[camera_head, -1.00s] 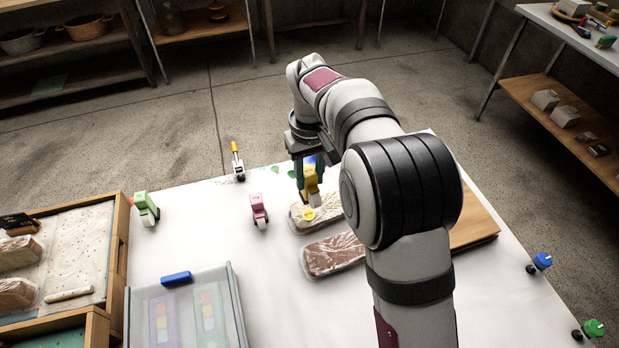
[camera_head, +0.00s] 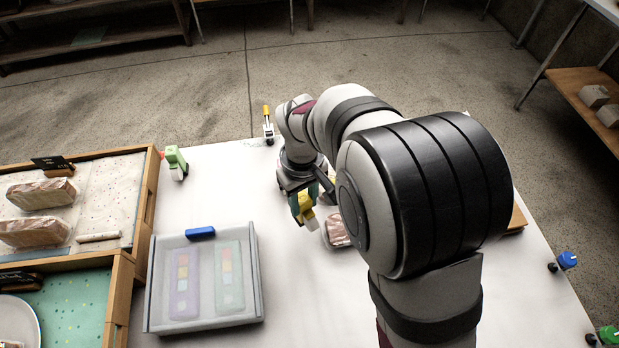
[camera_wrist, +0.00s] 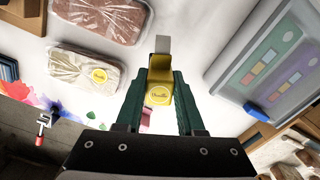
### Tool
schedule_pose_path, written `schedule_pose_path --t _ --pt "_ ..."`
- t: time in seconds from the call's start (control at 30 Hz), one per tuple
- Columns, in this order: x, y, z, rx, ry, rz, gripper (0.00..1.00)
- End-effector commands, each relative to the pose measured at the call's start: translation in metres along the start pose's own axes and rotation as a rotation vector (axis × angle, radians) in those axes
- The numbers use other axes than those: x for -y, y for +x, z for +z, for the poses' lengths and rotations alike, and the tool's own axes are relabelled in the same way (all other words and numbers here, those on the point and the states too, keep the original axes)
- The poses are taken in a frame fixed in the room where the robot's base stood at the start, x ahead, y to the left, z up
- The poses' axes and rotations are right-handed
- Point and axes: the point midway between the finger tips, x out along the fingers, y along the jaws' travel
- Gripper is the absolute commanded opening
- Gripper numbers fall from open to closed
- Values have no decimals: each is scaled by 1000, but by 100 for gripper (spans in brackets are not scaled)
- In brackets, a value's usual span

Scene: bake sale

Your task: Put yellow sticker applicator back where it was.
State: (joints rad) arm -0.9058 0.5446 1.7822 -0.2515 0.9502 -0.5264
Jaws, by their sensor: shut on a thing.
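My gripper (camera_head: 301,203) is shut on the yellow sticker applicator (camera_head: 306,216) and holds it over the white table, left of the loaves. A wrapped pale loaf (camera_wrist: 80,88) carries a round yellow sticker. A wrapped brown loaf (camera_head: 337,231) lies beside it; my arm partly covers it. A green applicator (camera_head: 175,163) stands at the table's back left. A pink applicator (camera_wrist: 146,117) is mostly hidden behind my gripper.
A clear-lidded grey box (camera_head: 206,310) with a blue latch (camera_head: 201,233) stands on the front left of the table. Wooden trays (camera_head: 150,195) are farther left. Bare table (camera_head: 225,190) lies behind the box.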

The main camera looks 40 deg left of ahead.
Motion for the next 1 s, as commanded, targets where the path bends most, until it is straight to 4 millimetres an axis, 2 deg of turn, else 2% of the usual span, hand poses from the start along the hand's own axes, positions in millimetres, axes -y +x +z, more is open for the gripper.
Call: schedule_pose_path --t 0.13,0.3,0.37,0.7,0.73,0.9,1.0 --pt "15 14 -15 0 -1 0 0" --pt "17 46 -16 3 1 -1 0" --pt "17 52 -16 2 2 -1 0" --pt "16 57 -16 0 3 0 0" --pt "16 57 -16 0 3 0 39" --pt "16 57 -16 0 2 0 67" --pt "16 57 -16 0 2 0 67"
